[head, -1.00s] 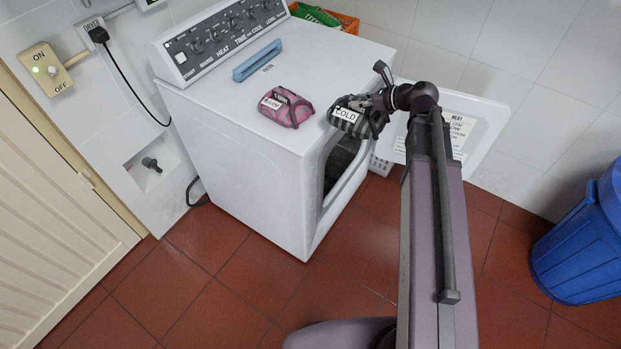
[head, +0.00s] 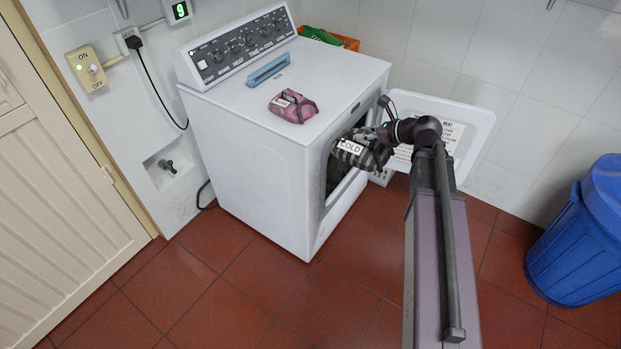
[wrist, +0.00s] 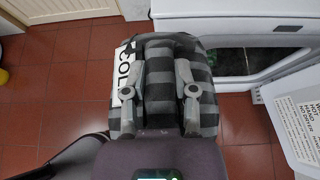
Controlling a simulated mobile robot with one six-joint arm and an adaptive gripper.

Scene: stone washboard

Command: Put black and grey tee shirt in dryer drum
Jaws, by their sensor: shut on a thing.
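The black and grey tee shirt (head: 357,154) is a rolled, checked bundle with a white COLD label. My gripper (head: 372,136) is shut on it and holds it in the air in front of the dryer's opening. In the wrist view the tee shirt (wrist: 165,60) sits between the fingers of my gripper (wrist: 160,85). The white dryer (head: 262,175) stands with its door (head: 470,110) swung open to the right. The drum opening (head: 338,180) is partly hidden by the tee shirt and is dark inside. In the wrist view the opening (wrist: 235,62) shows at the upper right.
A pink bundle (head: 293,106) with a label and a blue flat item (head: 268,70) lie on the dryer top. An orange basket (head: 345,42) is behind the dryer. A blue bin (head: 580,235) stands at the right. The red tile floor in front is clear.

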